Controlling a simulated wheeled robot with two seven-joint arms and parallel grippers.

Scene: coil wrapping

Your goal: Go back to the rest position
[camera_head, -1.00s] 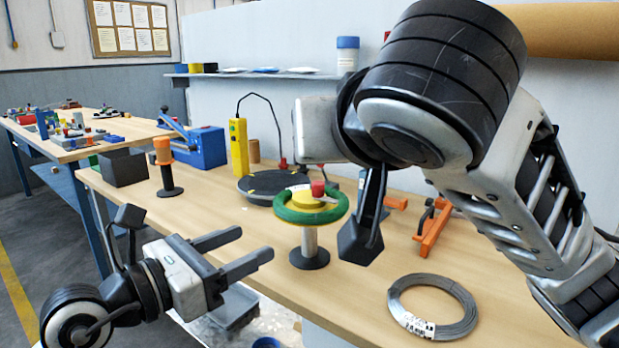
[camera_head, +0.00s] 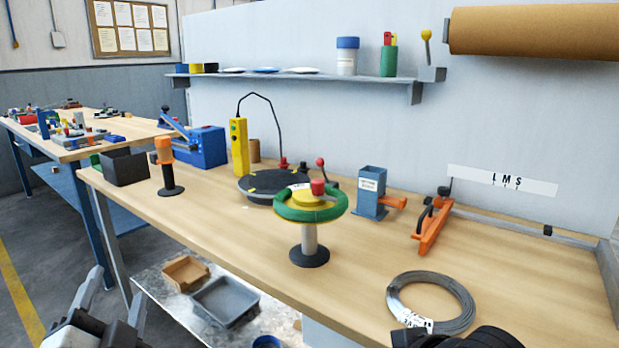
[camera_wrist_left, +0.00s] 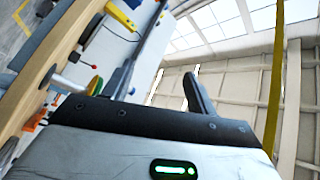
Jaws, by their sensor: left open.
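My left gripper (camera_head: 115,292) is low at the bottom left of the head view, in front of the bench edge. Its two fingers point up and stand apart, with nothing between them. In the left wrist view the fingers (camera_wrist_left: 147,85) are also apart and empty. A dark rounded part of my right arm shows at the bottom edge of the head view; my right gripper is out of view. A grey wire coil (camera_head: 393,302) with a white label lies flat on the bench. A green ring with a yellow centre (camera_head: 331,211) sits on a post stand.
The wooden bench (camera_head: 230,228) also carries a black turntable (camera_head: 252,187), a yellow control box (camera_head: 239,146), a blue machine (camera_head: 207,147) and an orange clamp (camera_head: 431,232). A grey tray (camera_head: 226,300) stands lower, below the bench edge. A brown roll (camera_head: 540,30) hangs on the wall.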

